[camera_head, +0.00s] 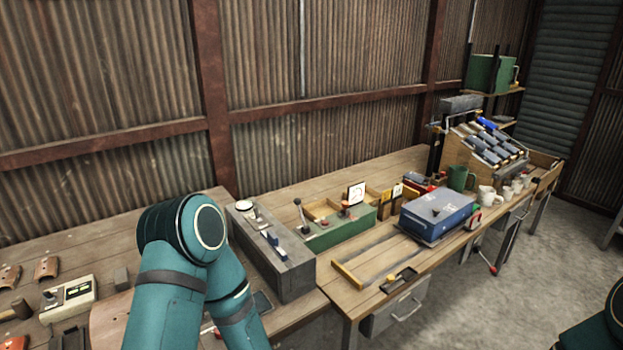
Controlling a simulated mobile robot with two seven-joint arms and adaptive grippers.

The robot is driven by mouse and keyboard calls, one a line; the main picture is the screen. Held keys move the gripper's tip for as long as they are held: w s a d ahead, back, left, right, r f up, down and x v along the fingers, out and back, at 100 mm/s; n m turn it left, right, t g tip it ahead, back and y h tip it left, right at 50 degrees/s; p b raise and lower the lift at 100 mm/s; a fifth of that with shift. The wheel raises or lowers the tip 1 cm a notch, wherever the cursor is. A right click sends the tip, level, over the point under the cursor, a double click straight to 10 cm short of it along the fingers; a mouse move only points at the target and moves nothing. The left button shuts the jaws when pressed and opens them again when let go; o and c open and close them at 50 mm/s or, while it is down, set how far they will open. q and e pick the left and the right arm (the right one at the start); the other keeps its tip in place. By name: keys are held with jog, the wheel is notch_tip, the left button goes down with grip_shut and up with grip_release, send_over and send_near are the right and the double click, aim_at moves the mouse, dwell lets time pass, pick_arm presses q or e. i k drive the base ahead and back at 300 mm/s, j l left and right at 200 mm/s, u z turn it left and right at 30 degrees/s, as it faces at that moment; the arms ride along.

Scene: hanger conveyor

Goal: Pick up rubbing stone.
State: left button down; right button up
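A meter box (68,298) and brown curved pieces (47,268) lie on the left bench. A long grey box (273,252) stands right of my arm. Farther right are a green box (340,229), a blue case (437,214) and several mugs. Corrugated wall stands behind.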

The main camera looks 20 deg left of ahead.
aim_at(122, 275)
jog(key=u, duration=1.9)
